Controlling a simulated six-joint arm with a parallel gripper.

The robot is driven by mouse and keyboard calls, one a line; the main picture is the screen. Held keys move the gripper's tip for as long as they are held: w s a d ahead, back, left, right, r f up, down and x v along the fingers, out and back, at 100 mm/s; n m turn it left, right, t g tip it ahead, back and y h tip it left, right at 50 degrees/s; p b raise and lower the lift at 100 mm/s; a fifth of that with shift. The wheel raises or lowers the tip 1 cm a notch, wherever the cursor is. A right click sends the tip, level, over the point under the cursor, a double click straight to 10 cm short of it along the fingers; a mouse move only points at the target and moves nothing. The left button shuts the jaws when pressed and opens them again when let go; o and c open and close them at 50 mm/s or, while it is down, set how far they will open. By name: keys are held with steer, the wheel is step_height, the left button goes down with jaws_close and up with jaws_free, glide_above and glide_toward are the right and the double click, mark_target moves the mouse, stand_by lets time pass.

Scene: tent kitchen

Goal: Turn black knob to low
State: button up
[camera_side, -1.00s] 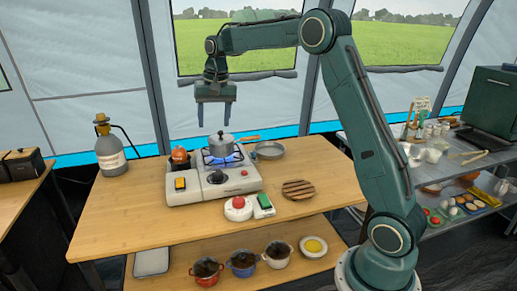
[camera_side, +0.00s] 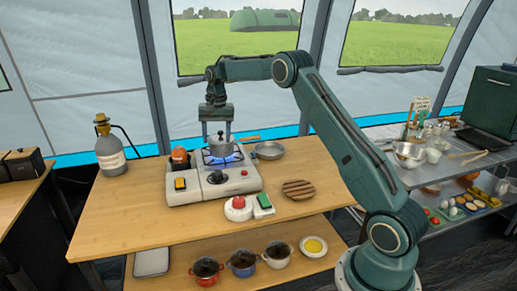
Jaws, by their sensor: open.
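The stove (camera_side: 232,187) is a light-coloured unit on the wooden table. Its black knob (camera_side: 216,177) is on the front part of its top, below the burner. A blue flame (camera_side: 209,160) burns under a small grey pot (camera_side: 222,148). My gripper (camera_side: 216,140) points down with its two fingers apart, above and behind the knob at the height of the pot. It is open, and nothing shows held in it. The fingers overlap the pot in this view; I cannot tell whether they touch it.
An orange-brown pot (camera_side: 180,158) stands at the stove's left. A grey pan (camera_side: 269,150) and a slatted wooden trivet (camera_side: 298,189) lie to the right. A red-topped round item (camera_side: 238,206) and a green-topped block (camera_side: 264,203) sit in front. The table's left front is clear.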

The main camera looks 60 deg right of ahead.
mark_target(217, 172)
steer(key=f, duration=1.3)
steer(key=shift+w+a+f, duration=0.1)
steer(key=shift+w+a, duration=0.15)
steer(key=shift+w, duration=0.05)
steer(key=c, duration=1)
